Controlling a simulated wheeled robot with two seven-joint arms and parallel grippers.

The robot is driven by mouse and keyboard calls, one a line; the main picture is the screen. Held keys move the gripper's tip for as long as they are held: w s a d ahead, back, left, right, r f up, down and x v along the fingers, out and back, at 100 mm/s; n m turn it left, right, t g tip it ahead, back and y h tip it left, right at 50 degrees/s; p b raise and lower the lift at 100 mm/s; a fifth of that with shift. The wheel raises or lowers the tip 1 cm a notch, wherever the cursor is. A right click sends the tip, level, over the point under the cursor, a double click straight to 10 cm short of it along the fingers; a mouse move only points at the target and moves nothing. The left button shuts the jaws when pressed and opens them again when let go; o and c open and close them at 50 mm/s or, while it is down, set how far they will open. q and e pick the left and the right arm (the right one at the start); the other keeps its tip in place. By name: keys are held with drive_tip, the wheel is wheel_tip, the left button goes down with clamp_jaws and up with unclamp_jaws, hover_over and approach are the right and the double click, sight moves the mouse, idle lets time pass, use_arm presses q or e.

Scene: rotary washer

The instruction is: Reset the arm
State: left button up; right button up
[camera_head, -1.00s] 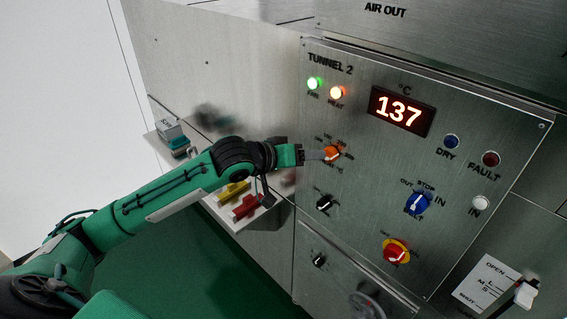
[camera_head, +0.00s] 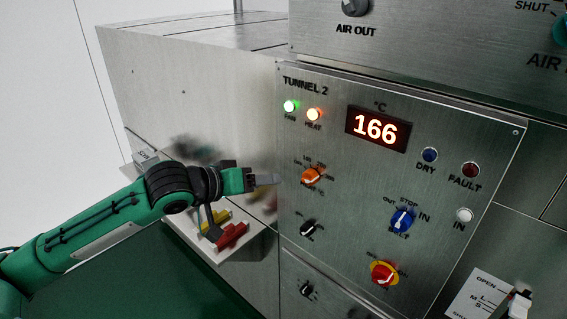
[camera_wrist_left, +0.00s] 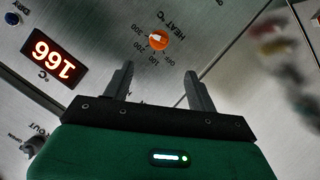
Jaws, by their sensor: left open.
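My left arm comes in from the left in the head view, with its gripper (camera_head: 266,181) just left of the orange heat knob (camera_head: 312,175) on the Tunnel 2 panel (camera_head: 350,210). In the left wrist view the gripper (camera_wrist_left: 158,85) is open and empty, its two fingers apart. The orange knob (camera_wrist_left: 158,39) is beyond the fingertips, clear of them. The display (camera_head: 376,129) reads 166 in red digits. My right gripper is not in view.
The panel also carries a blue belt knob (camera_head: 402,220), a red knob on yellow (camera_head: 384,274) and a small black knob (camera_head: 309,228). A shelf with a red block (camera_head: 232,235) and a yellow block (camera_head: 214,222) lies below my left wrist.

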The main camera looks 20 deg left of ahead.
use_arm(q)
drive_tip(key=s+d+f+m+g+y, duration=0.15)
drive_tip(key=s+f, duration=0.35)
drive_tip(key=f, duration=0.5)
drive_tip(key=s+d+f+m+g+y, duration=0.1)
drive_tip(key=s+d+f+g+y, duration=0.3)
drive_tip(key=f, duration=0.7)
drive_tip(key=s+a+f+g+y, duration=0.1)
drive_tip(key=s+f, duration=0.5)
drive_tip(key=s, duration=0.3)
drive_tip(key=s+a+f+g, duration=0.2)
drive_tip(key=s+f, duration=0.3)
drive_tip(key=s, duration=0.5)
wheel_tip(320, 180, down, 32)
drive_tip(key=g+b, duration=0.1)
drive_tip(key=s+a+f+m+g+b, duration=0.1)
drive_tip(key=s+a+f, duration=0.2)
drive_tip(key=s+f, duration=1.6)
drive_tip(key=shift+f, duration=0.95)
